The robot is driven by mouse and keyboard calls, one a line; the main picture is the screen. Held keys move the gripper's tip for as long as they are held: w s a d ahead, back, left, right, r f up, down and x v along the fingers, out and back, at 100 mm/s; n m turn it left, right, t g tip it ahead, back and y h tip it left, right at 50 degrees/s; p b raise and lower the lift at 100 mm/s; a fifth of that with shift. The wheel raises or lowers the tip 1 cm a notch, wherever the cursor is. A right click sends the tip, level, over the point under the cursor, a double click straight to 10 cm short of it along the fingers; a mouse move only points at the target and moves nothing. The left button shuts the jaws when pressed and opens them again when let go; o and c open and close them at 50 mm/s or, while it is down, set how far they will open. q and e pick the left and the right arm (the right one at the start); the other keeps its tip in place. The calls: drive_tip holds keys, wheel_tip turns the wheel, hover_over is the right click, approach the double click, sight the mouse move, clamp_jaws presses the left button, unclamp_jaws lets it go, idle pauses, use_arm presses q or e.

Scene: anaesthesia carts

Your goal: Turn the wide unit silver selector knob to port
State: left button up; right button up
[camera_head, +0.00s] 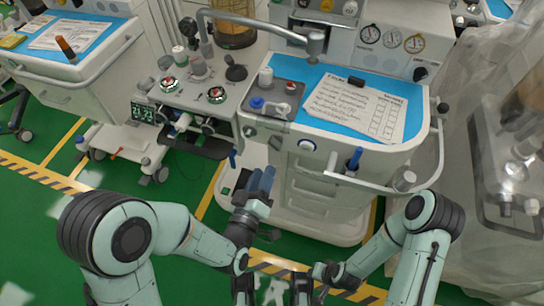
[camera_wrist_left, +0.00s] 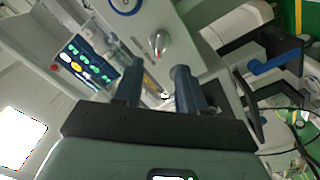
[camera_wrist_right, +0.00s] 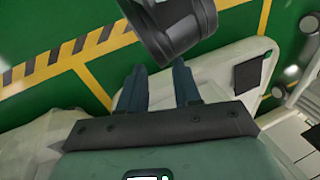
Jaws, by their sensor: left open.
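The silver selector knob (camera_wrist_left: 158,42), with a small red mark, shows in the left wrist view on a pale panel beside a blue ring (camera_wrist_left: 124,4). My left gripper (camera_head: 260,177) is open in front of and below that edge. In its wrist view the knob is ahead of the fingertips (camera_wrist_left: 157,78), apart from them. My right gripper (camera_wrist_right: 160,78) is open and empty, low over the floor and the unit's base.
A grey cart with a green display (camera_head: 143,113) and round gauges stands left of the unit. A rail (camera_head: 385,188) and blue-handled parts (camera_head: 354,158) stick out from the unit's front. A plastic-draped unit (camera_head: 500,110) stands at the right. Green floor lies at the left.

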sight(274, 147)
use_arm(q)
drive_tip(key=b+x, duration=0.2)
drive_tip(key=x, duration=0.4)
drive_tip(key=shift+w+d+b, duration=0.1)
drive_tip(key=shift+w+b, duration=0.15)
drive_tip(key=shift+b, duration=0.1)
drive_tip(key=shift+x, duration=0.8)
use_arm(e)
drive_tip(key=w+d+f+t, duration=0.1)
drive_tip(key=w+d+f, duration=0.1)
drive_tip(key=w+f, duration=0.1)
drive_tip(key=shift+w+d+f+h, duration=0.3)
drive_tip(key=shift+w+d+f, duration=0.05)
drive_tip(key=shift+f, duration=0.35)
use_arm(q)
drive_tip(key=shift+c, duration=0.3)
clamp_jaws()
